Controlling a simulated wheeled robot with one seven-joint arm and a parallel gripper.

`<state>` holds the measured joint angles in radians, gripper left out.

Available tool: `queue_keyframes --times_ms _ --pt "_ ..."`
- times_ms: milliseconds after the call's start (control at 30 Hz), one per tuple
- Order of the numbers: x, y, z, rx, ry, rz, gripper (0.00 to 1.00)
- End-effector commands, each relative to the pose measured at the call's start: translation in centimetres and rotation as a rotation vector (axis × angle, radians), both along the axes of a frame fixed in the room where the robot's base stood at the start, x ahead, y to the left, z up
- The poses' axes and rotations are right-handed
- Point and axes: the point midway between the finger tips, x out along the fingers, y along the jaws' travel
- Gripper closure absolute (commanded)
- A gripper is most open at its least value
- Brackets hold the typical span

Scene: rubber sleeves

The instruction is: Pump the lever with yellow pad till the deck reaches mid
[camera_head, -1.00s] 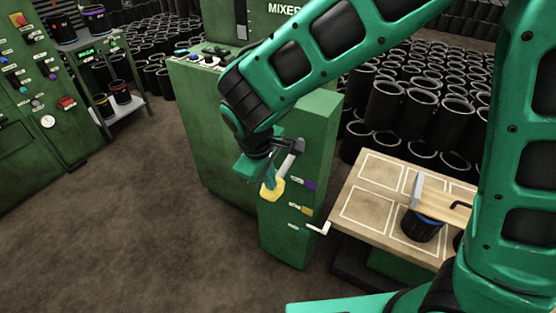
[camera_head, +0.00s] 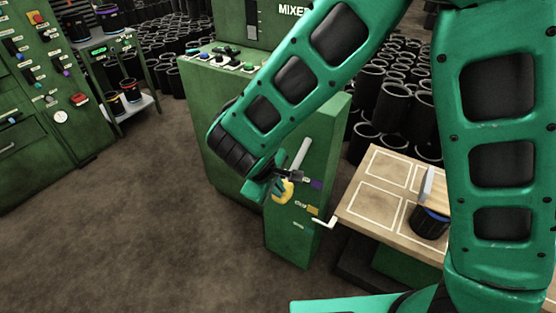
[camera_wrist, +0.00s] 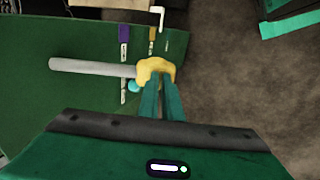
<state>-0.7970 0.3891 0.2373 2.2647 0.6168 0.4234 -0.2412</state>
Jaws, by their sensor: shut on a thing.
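The lever is a pale grey rod (camera_head: 302,154) on the side of a green cabinet (camera_head: 325,140). It slants down to a yellow pad (camera_head: 288,193) at its end. My gripper (camera_head: 276,190) is shut on the yellow pad. In the wrist view the gripper fingers (camera_wrist: 162,92) meet at the yellow pad (camera_wrist: 156,70), and the rod (camera_wrist: 90,67) runs off to the left. The wooden deck (camera_head: 378,196), with white outlined squares, stands right of the cabinet. My arm covers its right part. I see no readable height mark for it.
Purple (camera_head: 317,184) and yellow (camera_head: 313,209) tags sit on the cabinet, with a white crank-like handle (camera_head: 325,221) near them. A black sleeve with a blue rim (camera_head: 428,222) stands on the deck beside an upright plate. Many black sleeves fill the back. The floor at left is clear.

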Motion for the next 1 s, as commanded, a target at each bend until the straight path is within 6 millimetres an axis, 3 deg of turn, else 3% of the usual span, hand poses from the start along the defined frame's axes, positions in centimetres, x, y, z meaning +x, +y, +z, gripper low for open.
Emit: queue_keyframes --times_ms 167,333,700,1000 --pt "0.1 -0.7 -0.8 -0.012 0.018 -0.007 1.00" --pt "-0.2 -0.4 0.4 -0.011 0.016 -0.008 1.00" --pt "-3.6 1.9 7.7 0.002 -0.011 -0.005 1.00" --pt "-5.7 3.2 11.8 0.001 -0.011 -0.007 1.00"
